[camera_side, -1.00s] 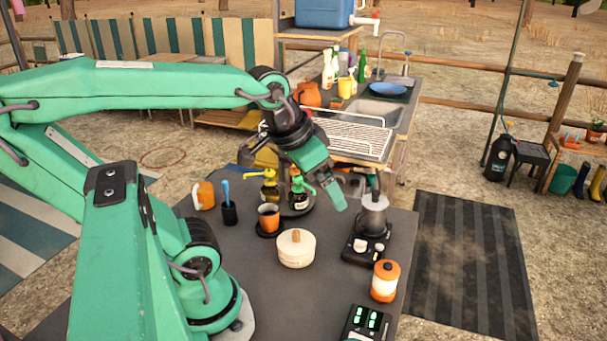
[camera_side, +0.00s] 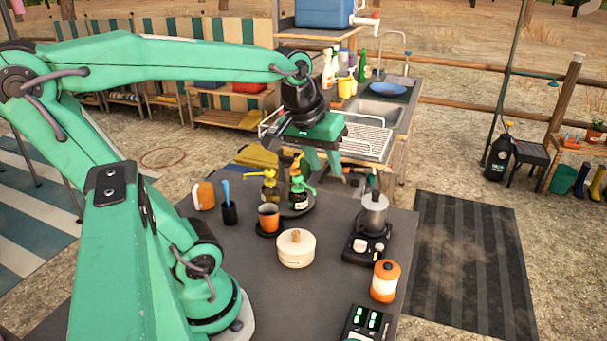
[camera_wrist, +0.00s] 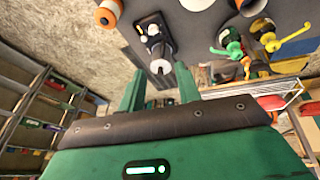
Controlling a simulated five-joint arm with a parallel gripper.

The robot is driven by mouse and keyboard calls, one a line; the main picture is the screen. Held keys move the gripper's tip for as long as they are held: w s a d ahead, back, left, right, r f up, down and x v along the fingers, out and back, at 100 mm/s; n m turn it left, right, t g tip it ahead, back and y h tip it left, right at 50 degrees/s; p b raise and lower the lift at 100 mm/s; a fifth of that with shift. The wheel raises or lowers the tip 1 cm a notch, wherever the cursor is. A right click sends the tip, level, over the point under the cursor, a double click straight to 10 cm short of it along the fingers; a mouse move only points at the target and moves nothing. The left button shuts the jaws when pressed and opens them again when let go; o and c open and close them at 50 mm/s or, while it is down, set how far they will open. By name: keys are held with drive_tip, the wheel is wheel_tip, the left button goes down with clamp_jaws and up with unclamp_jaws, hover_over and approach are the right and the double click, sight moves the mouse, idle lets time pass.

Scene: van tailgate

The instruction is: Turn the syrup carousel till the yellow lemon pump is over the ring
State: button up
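The syrup carousel (camera_side: 296,212) is a dark round stand on the grey counter, bearing bottles with pumps. In the side view a yellow pump (camera_side: 269,173) is at its left and a green pump (camera_side: 298,185) in front. An orange cup (camera_side: 268,217) stands on a dark round base (camera_side: 270,233), possibly the ring, in front of the carousel. My gripper (camera_side: 328,170) is open and empty, fingers down, above and behind the carousel's right side.
A cream lidded pot (camera_side: 296,250) stands in front. An orange mug (camera_side: 204,195) and a dark holder (camera_side: 229,214) are at left, an orange-white jar (camera_side: 385,281) at right. The sink's drying rack (camera_side: 360,140) lies behind.

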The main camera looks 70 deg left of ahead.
drive_tip(key=w+a+n+g, duration=0.2)
drive_tip(key=w+a+n, duration=0.2)
drive_tip(key=a+n, duration=0.75)
drive_tip(key=n+g, duration=0.2)
drive_tip(key=n, duration=0.7)
hover_over(286, 157)
drive_tip(key=shift+h, duration=0.4)
wheel_tip(286, 157, down, 4)
drive_tip(key=shift+w+a+f, duration=0.1)
drive_tip(key=shift+f, duration=3.9)
clamp_jaws()
